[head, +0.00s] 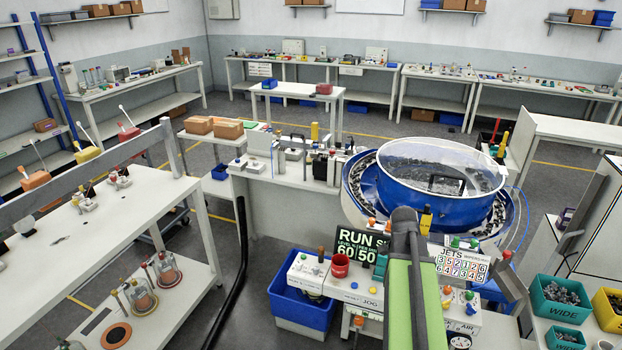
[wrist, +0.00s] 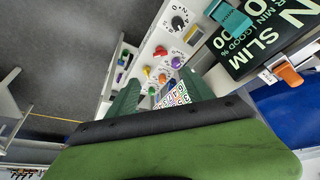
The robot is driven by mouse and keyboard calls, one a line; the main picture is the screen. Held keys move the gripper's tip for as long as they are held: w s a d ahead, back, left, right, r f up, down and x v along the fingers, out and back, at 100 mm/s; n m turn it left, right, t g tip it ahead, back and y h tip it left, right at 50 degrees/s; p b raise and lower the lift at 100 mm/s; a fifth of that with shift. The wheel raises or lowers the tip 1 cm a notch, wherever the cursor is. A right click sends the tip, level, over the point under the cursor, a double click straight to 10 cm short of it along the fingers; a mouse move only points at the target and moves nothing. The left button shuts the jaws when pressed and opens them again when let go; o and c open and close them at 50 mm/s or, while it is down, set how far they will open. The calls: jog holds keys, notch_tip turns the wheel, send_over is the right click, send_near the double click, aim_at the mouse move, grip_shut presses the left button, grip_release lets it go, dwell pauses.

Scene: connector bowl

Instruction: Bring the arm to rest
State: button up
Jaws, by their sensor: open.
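My arm (head: 430,295), with a green link and a dark upper end, reaches up from the bottom of the head view in front of the control panels. The fingers of my gripper cannot be made out there. In the wrist view my gripper (wrist: 160,92) shows two green fingers spread apart behind a dark-edged green part. It is open, and I see nothing held between the fingers. A white panel (wrist: 150,50) with knobs and coloured buttons lies beyond the fingers.
A blue bowl feeder (head: 430,205) with a clear cover stands behind the arm. A blue bin (head: 300,312) is below left. Parts bins, including a green one (head: 562,292), stand right. Floor shows left of the bin.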

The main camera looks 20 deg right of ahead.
jog(key=w+a+f+n+t+y+b, duration=0.1)
jog(key=w+a+f+n+b, duration=0.2)
jog(key=a, duration=0.7)
jog(key=w+a+f+n+b, duration=0.1)
jog(key=w+a+f+b, duration=0.3)
jog(key=a, duration=0.6)
jog(key=s+a+f+n+y, duration=0.1)
jog(key=s+a+n, duration=0.1)
jog(key=a+n, duration=0.4)
jog(key=s+a+f+n+g+y, duration=0.1)
jog(key=s+a+n+y, duration=0.1)
jog(key=a+n, duration=0.5)
jog(key=a, duration=0.6)
jog(key=shift+s+a+f+y, duration=0.15)
jog(key=shift+s+f+y, duration=0.05)
jog(key=shift+s+y, duration=0.1)
